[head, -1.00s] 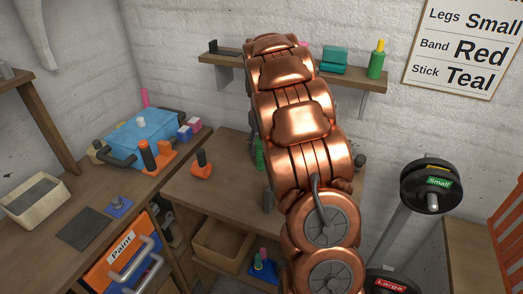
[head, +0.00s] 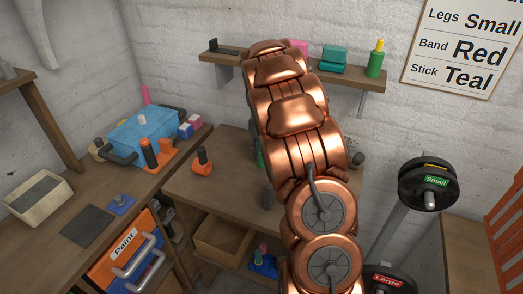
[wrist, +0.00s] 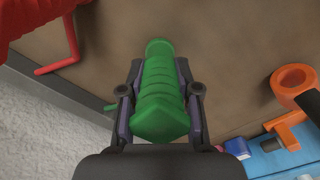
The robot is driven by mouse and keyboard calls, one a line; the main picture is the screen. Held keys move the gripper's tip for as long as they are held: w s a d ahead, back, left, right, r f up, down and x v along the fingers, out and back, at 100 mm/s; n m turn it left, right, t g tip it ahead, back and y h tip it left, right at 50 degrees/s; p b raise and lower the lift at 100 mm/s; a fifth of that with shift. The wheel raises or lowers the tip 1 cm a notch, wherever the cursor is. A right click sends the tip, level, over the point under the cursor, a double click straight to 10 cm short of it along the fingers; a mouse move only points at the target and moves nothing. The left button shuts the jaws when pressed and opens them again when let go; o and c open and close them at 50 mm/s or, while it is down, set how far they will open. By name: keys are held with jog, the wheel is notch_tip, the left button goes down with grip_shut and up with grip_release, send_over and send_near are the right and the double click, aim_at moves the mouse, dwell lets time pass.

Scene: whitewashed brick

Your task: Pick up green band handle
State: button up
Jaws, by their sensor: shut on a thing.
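The green band handle (wrist: 160,85) is a ribbed green grip, seen end-on in the wrist view between the two dark fingers of my gripper (wrist: 162,92). My gripper is shut on it, with a finger against each side. Brown bench top shows behind it; I cannot tell whether the handle still touches the bench. In the head view only a sliver of green (head: 260,155) shows beside my copper arm, which hides most of the gripper and handle.
A blue case (head: 142,132) with orange-and-black tools (head: 158,158) lies on the left bench. A red object (wrist: 30,18) with a red rod is at the wrist view's upper left. A wall shelf (head: 345,77) and weight stand (head: 425,185) stand nearby.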

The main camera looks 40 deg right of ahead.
grip_shut()
jog(key=shift+r, duration=0.15)
jog(key=shift+w+r+b, duration=0.1)
jog(key=shift+r+b, duration=0.95)
jog(key=shift+r, duration=0.5)
jog(key=s+a+r+b, duration=0.1)
jog(key=s+a+b, duration=0.3)
jog(key=s+a, duration=0.7)
jog(key=shift+a+r+b, duration=0.3)
jog(key=shift+a+b, duration=0.05)
jog(key=shift+a, duration=0.1)
jog(key=shift+w+r, duration=0.1)
jog(key=shift+r, duration=0.05)
jog(key=shift+r+p, duration=0.45)
jog(key=shift+r, duration=0.9)
